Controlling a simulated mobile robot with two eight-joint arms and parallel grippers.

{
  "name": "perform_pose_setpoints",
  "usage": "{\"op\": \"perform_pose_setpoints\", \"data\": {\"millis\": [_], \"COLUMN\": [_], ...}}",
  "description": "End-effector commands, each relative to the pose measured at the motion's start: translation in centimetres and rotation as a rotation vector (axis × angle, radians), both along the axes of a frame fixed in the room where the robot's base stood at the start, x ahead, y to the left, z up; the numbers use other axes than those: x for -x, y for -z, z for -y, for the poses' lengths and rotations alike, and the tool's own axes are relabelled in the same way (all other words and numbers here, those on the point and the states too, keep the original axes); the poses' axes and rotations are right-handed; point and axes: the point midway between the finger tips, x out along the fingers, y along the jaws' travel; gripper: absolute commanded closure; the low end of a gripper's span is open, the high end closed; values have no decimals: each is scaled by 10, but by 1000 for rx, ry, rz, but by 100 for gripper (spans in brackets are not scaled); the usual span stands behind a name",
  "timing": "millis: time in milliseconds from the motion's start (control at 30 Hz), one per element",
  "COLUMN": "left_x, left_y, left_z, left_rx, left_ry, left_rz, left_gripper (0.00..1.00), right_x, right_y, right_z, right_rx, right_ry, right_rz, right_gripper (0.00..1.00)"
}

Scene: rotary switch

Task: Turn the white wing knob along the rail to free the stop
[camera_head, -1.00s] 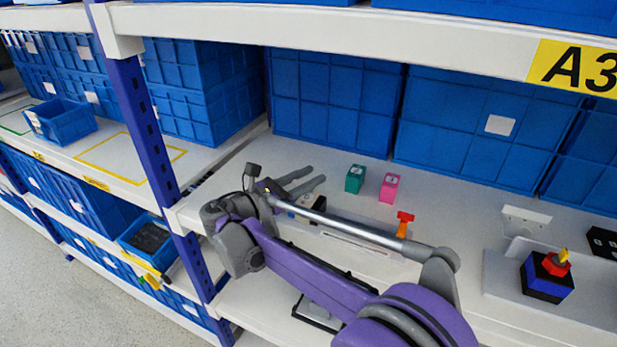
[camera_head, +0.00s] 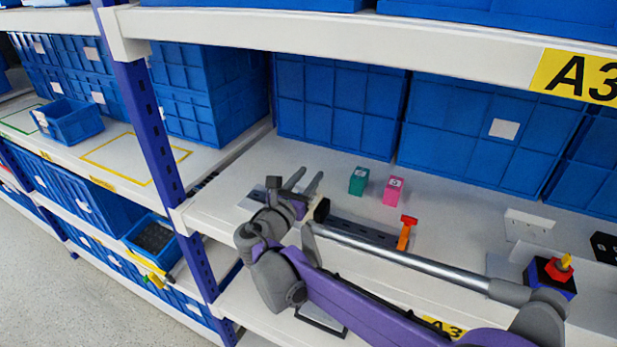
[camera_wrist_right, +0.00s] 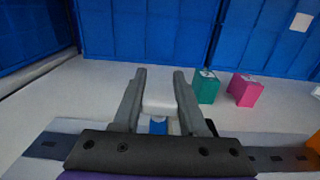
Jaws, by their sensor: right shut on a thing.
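The white wing knob (camera_wrist_right: 158,104) shows in the right wrist view between the two fingers of my right gripper (camera_wrist_right: 158,88), with a blue part below it. The fingers are shut on the knob. In the head view, my right gripper (camera_head: 306,181) is over the left part of the grey slotted rail (camera_head: 362,231); the arm and hand hide much of that spot. An orange piece with a wide top (camera_head: 405,232) stands upright at the right part of the rail, apart from the gripper. My left gripper is out of view.
A green block (camera_head: 359,181) and a pink block (camera_head: 393,191) stand behind the rail. A blue and black box with a red and yellow knob (camera_head: 556,276) is at the right. Blue bins (camera_head: 340,110) line the back; a shelf beam (camera_head: 380,28) runs above.

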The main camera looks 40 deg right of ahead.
Motion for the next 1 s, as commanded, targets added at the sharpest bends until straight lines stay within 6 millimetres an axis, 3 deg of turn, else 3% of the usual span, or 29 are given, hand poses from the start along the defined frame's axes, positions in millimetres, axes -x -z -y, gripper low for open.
{"op": "perform_pose_setpoints", "data": {"millis": [33, 67, 233, 633, 1000], "left_x": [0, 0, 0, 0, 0], "left_y": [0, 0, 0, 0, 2], "left_z": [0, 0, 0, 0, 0], "left_rx": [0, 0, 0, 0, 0], "left_ry": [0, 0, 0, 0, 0], "left_rz": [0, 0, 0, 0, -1], "left_gripper": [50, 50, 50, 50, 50], "right_x": [0, 0, 0, 4, 39], "right_y": [0, 0, 0, 0, 0], "right_z": [0, 0, 0, -8, -69], "right_rx": [0, 0, 0, 0, -1], "right_ry": [-1, -1, 0, -1, -5], "right_rz": [0, 0, 0, 0, 0], "right_gripper": [100, 56, 28, 28, 28]}}
